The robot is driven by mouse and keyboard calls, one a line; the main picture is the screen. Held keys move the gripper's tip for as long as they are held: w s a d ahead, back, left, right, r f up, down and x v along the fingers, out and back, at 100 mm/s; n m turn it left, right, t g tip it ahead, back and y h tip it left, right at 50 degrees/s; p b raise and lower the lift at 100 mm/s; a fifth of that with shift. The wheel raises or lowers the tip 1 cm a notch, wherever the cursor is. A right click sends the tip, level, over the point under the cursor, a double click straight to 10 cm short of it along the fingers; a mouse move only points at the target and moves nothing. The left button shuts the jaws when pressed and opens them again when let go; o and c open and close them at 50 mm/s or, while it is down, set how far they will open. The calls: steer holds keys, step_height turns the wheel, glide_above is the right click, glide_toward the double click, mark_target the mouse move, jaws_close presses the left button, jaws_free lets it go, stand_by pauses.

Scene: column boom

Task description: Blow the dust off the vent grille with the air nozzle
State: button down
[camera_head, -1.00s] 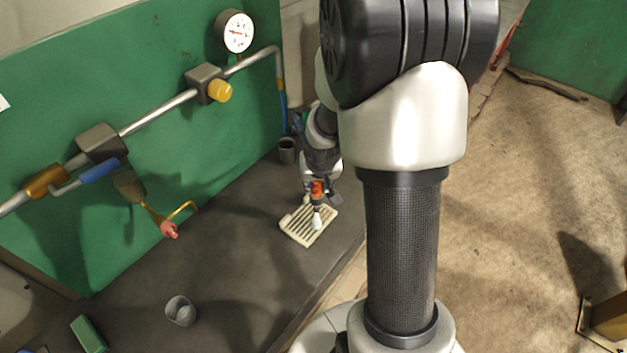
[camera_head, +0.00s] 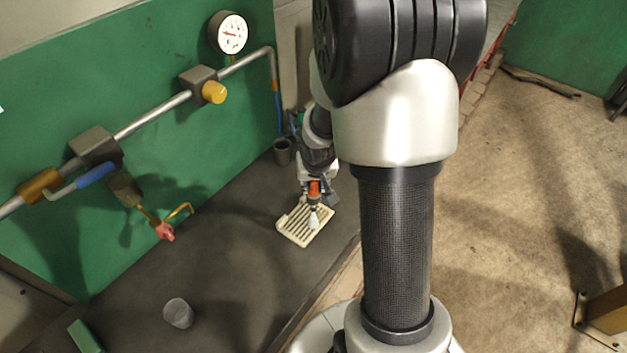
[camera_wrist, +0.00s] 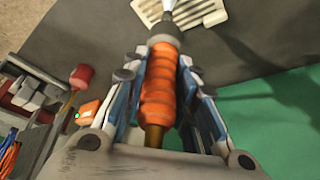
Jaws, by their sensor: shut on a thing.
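The vent grille (camera_head: 294,233) is a cream slatted plate lying on the dark bench top. Its slats also show at the top of the wrist view (camera_wrist: 206,13). The air nozzle (camera_head: 314,188) has an orange ribbed grip and a pale tip pointing down over the grille. In the wrist view the orange grip (camera_wrist: 160,85) lies between the fingers. My gripper (camera_head: 318,190) is shut on it, just above the grille; the fingers show on both sides in the wrist view (camera_wrist: 160,75). I cannot tell whether the tip touches the slats, and dust is too small to make out.
A dark cup (camera_head: 282,151) stands behind the grille by the wall. A pipe with a blue-handled valve (camera_head: 97,175) and a gauge (camera_head: 229,33) runs along the green wall. The bench between is clear.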

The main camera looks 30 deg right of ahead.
steer(key=shift+w+d+r+p, duration=0.1)
steer(key=shift+d+r+p, duration=0.1)
steer(key=shift+p, duration=0.15)
steer(key=shift+w+d+f+p, duration=0.1)
steer(key=shift+w+d+p, duration=0.15)
steer(key=shift+d+p, duration=0.55)
steer(key=shift+w+d+p, duration=0.2)
steer(key=shift+d+p, duration=0.25)
steer(key=shift+p, duration=0.65)
steer(key=shift+w+d+f+p, duration=0.1)
steer(key=shift+w+d+p, duration=0.15)
steer(key=shift+d+p, duration=0.55)
steer(key=shift+a, duration=0.15)
steer(key=shift+w+a+b, duration=0.35)
steer(key=shift+w+b, duration=0.2)
steer(key=shift+w, duration=0.35)
steer(key=shift+w+a+b, duration=0.3)
steer(key=shift+w+b, duration=0.2)
steer(key=shift+w, duration=0.4)
steer(key=a+b, duration=0.1)
steer(key=b, duration=0.1)
steer(key=s+a+b, duration=0.1)
steer(key=a+b, duration=0.2)
steer(key=b, duration=0.1)
steer(key=shift+s+a, duration=0.15)
steer(key=shift+s, duration=0.15)
stand_by(0.5)
